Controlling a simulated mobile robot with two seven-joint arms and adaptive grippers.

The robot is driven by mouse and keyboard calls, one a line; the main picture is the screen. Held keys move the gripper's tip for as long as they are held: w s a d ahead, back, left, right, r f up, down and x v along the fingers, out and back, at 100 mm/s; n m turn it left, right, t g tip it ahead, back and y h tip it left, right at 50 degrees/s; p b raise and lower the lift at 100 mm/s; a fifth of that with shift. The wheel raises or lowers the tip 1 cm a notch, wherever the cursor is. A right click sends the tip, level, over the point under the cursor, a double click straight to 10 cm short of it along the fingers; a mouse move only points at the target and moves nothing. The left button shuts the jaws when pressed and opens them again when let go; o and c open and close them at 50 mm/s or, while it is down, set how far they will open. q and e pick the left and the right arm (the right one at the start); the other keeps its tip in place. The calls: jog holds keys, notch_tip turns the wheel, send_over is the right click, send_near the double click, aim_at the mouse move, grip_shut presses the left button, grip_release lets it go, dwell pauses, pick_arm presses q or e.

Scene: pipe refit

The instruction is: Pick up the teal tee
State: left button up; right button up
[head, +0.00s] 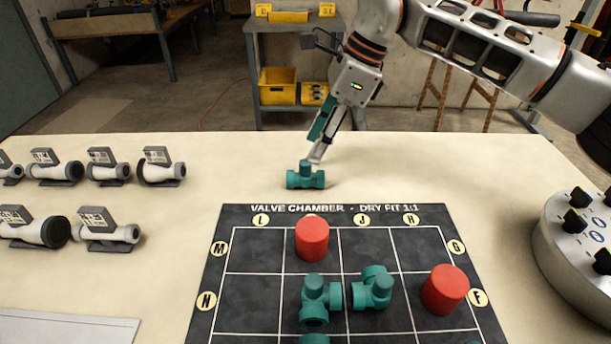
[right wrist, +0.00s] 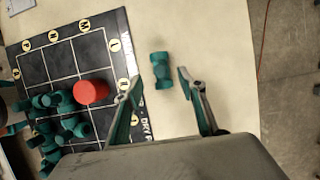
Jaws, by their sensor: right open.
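A teal tee (head: 305,176) lies on the cream table just behind the top edge of the black board. It also shows in the right wrist view (right wrist: 161,70), beyond my fingertips and roughly in line with the gap between them. My right gripper (head: 317,150) comes down from above, close over the tee in the head view. In the right wrist view the right gripper (right wrist: 158,78) has its two fingers spread and nothing between them. Whether the fingers touch the tee I cannot tell from the head view. My left gripper is not in view.
The black "Valve Chamber" board (head: 258,262) holds more teal fittings (head: 314,300) and red cylinders (head: 312,238). Several white-and-grey pipe parts (head: 55,172) stand at the left. A round device with black knobs (head: 573,255) stands at the right. The table around the tee is clear.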

aim_at(305, 161)
jog(key=shift+x, duration=0.8)
jog(key=b+x, duration=0.1)
jog(key=x, duration=0.2)
jog(key=shift+s+f, duration=0.1)
jog(key=shift+f, duration=0.25)
jog(key=shift+a+f+b, duration=0.3)
jog(key=shift+f, duration=0.25)
jog(key=shift+r, duration=0.2)
jog(key=c, duration=1)
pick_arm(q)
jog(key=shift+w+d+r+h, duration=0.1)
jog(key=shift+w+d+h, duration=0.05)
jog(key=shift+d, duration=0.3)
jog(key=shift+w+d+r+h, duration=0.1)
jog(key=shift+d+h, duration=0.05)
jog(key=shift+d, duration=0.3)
pick_arm(e)
jog(key=shift+f, duration=0.1)
grip_shut()
